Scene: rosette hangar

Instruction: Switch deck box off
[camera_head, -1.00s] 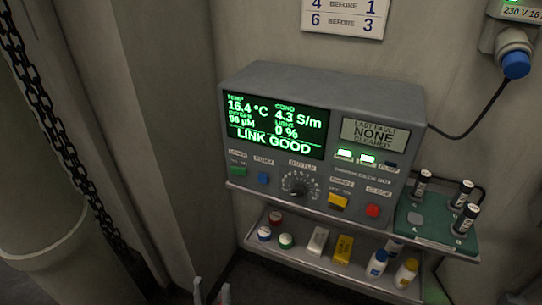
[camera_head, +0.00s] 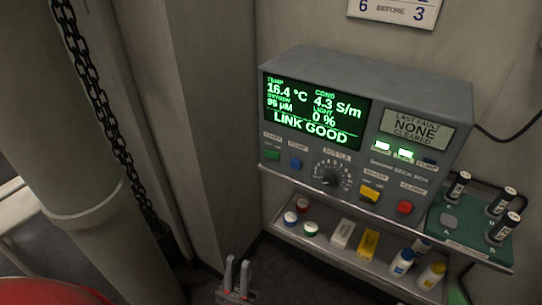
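The grey deck box (camera_head: 375,78) is mounted at the wall, right of centre. Its screen (camera_head: 315,108) is lit green and reads LINK GOOD. Two lamps (camera_head: 404,153) on its front glow green. Along the front are a green switch (camera_head: 271,155) at the left end, a blue button (camera_head: 295,164), a black dial (camera_head: 331,175), a yellow switch (camera_head: 370,193) and a red button (camera_head: 404,207). The small labels are hard to read. My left gripper (camera_head: 237,264) is at the bottom, below and left of the box, its fingers apart and empty. My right gripper is not in view.
A shelf (camera_head: 345,262) under the box holds caps, small cartons and bottles. A green tray (camera_head: 463,231) with black cylinders adjoins it at right. A thick pipe (camera_head: 85,190) and a chain (camera_head: 95,110) stand at left. The space before the box front looks clear.

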